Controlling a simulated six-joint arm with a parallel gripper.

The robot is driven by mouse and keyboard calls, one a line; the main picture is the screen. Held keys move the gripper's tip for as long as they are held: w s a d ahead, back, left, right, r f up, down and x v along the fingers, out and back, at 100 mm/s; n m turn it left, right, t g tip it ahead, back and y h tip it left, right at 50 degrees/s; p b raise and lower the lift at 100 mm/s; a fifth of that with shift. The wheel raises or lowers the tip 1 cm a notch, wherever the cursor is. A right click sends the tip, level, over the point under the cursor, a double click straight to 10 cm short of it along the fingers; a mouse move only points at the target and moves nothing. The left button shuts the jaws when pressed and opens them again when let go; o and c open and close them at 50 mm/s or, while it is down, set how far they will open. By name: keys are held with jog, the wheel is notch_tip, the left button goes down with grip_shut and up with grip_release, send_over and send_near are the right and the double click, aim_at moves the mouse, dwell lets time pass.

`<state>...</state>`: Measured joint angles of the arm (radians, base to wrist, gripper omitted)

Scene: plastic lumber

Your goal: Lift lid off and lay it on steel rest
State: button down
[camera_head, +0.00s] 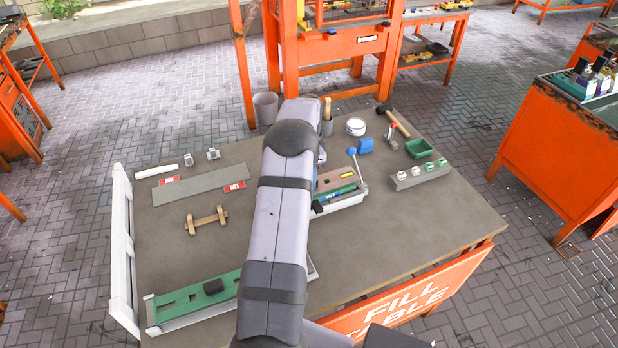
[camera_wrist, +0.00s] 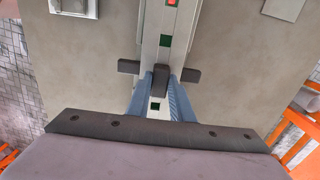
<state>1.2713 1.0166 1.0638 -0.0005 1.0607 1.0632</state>
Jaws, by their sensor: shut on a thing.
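In the wrist view the two blue fingers of my gripper (camera_wrist: 160,78) are closed on a dark grey upright grip (camera_wrist: 161,88). It stands over a long pale strip (camera_wrist: 150,42) with green square openings. Dark blocks stick out on both sides of the strip. I take the strip to be the lid; I cannot tell whether it is raised. In the head view my arm hides the gripper and the held part. A flat grey plate (camera_head: 193,188) with red labels at its ends, possibly the steel rest, lies on the left of the table.
A green slotted piece (camera_head: 185,301) with a dark block lies at the table's front left. A pale tray with a blue-knobbed lever (camera_head: 351,153) stands right of my arm. A wooden dumbbell-shaped piece (camera_head: 206,220) lies left. The table (camera_head: 400,235) is bare at the front right.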

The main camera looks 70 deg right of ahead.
jog(key=shift+f+b, duration=0.5)
jog(key=shift+f, duration=0.3)
dwell(0.5)
jog(key=c, duration=1.1)
grip_release()
jog(key=shift+r, duration=0.1)
jog(key=shift+r+p, duration=2.4)
jog(key=shift+r, duration=1.05)
